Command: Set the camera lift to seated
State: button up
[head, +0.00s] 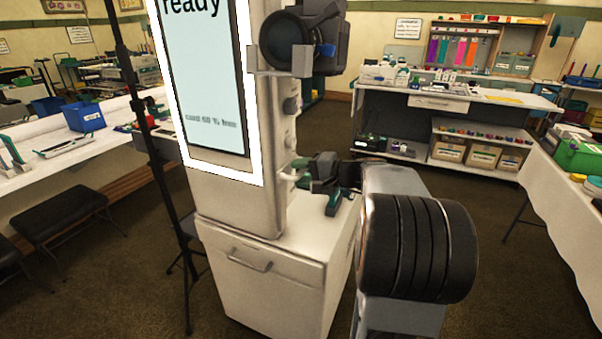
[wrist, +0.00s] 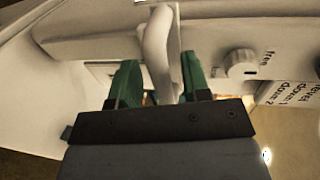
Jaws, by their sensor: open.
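The photo booth's tall light-grey column (head: 268,120) carries a black camera (head: 290,38) on a bracket (head: 290,72) near its top right side. My gripper (head: 302,172) is at the column's right side, well below the camera. In the wrist view my gripper (wrist: 158,62) is open, its two green fingers on either side of a pale curved lever (wrist: 157,45). I cannot tell whether either finger touches it. A small round knob (wrist: 241,63) sits to the right, beside labels (wrist: 292,90) with "free", "level", "down 1" and "down 2". No "seated" mark is readable.
The lit screen (head: 205,80) reads "ready". A white cabinet (head: 265,285) stands under the column. A dark stand pole (head: 145,120) is at left. Tables with goods stand at left, back and right. Carpet (head: 480,270) is open at right.

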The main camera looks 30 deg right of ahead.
jog(key=v, duration=1.3)
jog(key=shift+s+d, duration=0.2)
jog(key=shift+s, duration=0.1)
jog(key=s+a+f+m+g+h+p, duration=0.1)
jog(key=s+a+f+g+h, duration=0.15)
jog(key=f, duration=0.25)
jog(key=s+a+f+g+h+p, duration=0.2)
jog(key=f+g, duration=0.2)
jog(key=f, duration=0.1)
jog(key=s+a+r+n+h+p, duration=0.1)
jog(key=a+r+n+p, duration=0.1)
jog(key=a, duration=0.4)
jog(key=s+a+r+n+g+h+p, duration=0.1)
jog(key=s+a+r+n+h+p, duration=0.1)
jog(key=a+n+p, duration=0.2)
jog(key=s+a+r+n+g+h+p, duration=0.1)
jog(key=s+a+r+n+h+p, duration=0.1)
jog(key=a+n, duration=0.3)
jog(key=a+p, duration=0.1)
jog(key=a, duration=0.2)
jog(key=shift+r+n, duration=0.3)
jog(key=shift+r, duration=0.05)
jog(key=shift+s+d, duration=0.1)
jog(key=shift+d, duration=0.05)
dwell(0.6)
